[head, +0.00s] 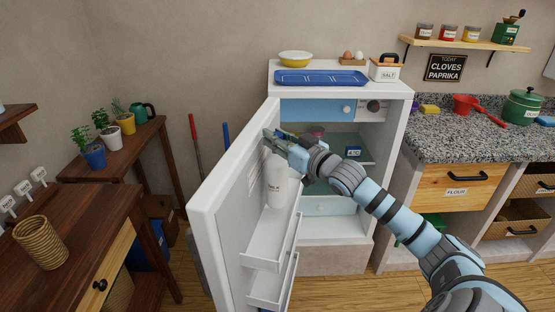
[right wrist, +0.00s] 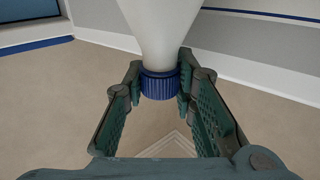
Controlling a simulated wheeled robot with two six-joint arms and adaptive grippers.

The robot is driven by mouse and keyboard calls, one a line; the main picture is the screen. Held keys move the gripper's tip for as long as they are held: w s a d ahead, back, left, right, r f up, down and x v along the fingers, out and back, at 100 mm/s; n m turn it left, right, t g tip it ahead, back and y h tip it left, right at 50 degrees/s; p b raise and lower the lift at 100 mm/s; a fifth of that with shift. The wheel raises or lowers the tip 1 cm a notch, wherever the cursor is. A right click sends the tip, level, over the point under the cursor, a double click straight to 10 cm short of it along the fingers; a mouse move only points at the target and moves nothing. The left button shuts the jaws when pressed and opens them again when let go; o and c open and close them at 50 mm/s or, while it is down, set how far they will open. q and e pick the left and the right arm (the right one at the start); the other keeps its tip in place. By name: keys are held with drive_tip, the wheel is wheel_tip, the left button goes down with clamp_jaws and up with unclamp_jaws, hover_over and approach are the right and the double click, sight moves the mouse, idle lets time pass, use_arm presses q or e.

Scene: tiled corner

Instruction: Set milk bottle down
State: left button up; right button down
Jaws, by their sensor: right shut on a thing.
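The white milk bottle (head: 277,183) hangs upright beside the inner face of the open fridge door (head: 225,190). My right gripper (head: 276,143) is shut on its top from above. In the right wrist view the blue cap (right wrist: 160,86) sits between the two fingers, with the white bottle (right wrist: 160,30) beyond it. The bottle's base is near the upper door bin (head: 262,258); I cannot tell whether it touches the bin. My left gripper is out of view.
The open fridge (head: 340,215) has inner shelves with a few items and a blue tray (head: 321,77) on top. A granite counter (head: 460,140) stands to the right. A dark wooden table (head: 70,235) with a woven cup (head: 40,243) is at the left.

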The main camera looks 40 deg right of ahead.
sight(277, 155)
wheel_tip(277, 155, down, 5)
drive_tip(key=shift+r+b, duration=0.1)
drive_tip(key=shift+b, duration=0.4)
drive_tip(key=c, duration=1.8)
unclamp_jaws()
drive_tip(key=shift+f, duration=0.25)
drive_tip(key=o, duration=0.5)
drive_tip(key=shift+r, duration=0.1)
drive_tip(key=shift+s, duration=0.1)
